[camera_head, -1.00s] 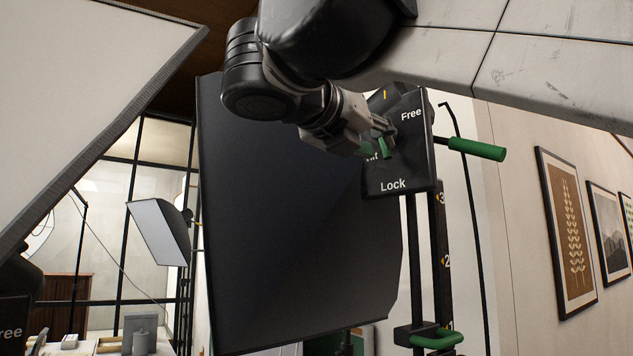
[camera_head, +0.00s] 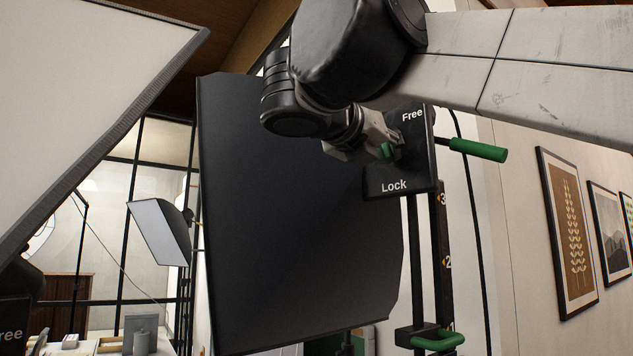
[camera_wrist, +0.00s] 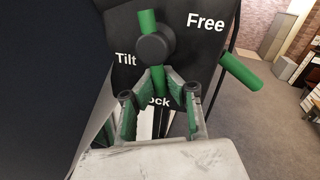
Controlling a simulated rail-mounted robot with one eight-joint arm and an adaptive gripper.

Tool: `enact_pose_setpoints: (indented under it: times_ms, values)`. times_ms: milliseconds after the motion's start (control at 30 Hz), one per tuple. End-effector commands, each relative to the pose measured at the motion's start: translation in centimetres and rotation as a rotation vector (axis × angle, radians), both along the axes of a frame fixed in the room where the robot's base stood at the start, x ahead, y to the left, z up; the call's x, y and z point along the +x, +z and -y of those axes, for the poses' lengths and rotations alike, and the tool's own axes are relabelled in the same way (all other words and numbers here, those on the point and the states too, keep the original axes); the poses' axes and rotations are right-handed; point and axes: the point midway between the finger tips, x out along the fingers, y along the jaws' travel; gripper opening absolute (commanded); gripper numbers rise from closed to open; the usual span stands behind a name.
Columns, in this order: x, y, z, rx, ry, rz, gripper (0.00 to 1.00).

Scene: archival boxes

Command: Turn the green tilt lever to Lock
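The tilt panel (camera_head: 424,168) is black, with "Free" at the upper right and "Lock" at the bottom. The wrist view also shows "Tilt" at the left. The green tilt lever (camera_wrist: 147,20) has a round black hub and stands nearly upright, one end above the hub and a green part below it, over "Lock". My gripper (camera_wrist: 157,76) has green-padded fingers that narrow to this lower green part and appear closed around it. The fingertips partly hide "Lock". In the head view my gripper (camera_head: 386,146) covers the hub and "Tilt".
A large dark panel (camera_head: 290,210) stands just left of the tilt panel. A green side handle (camera_head: 478,150) sticks out to the right, and a lower green handle (camera_head: 437,341) is on the post. Framed pictures (camera_head: 568,230) hang on the right wall.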

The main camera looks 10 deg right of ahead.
Motion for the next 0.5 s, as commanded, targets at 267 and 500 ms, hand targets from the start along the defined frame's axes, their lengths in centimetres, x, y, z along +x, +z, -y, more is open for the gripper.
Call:
enact_pose_setpoints:
  times_ms: [267, 500]
  values:
    - [0.05, 0.01, -0.05, 0.008, 0.0, 0.013, 0.0]
    - [0.65, -0.01, -0.44, 0.095, 0.0, 0.149, 0.0]
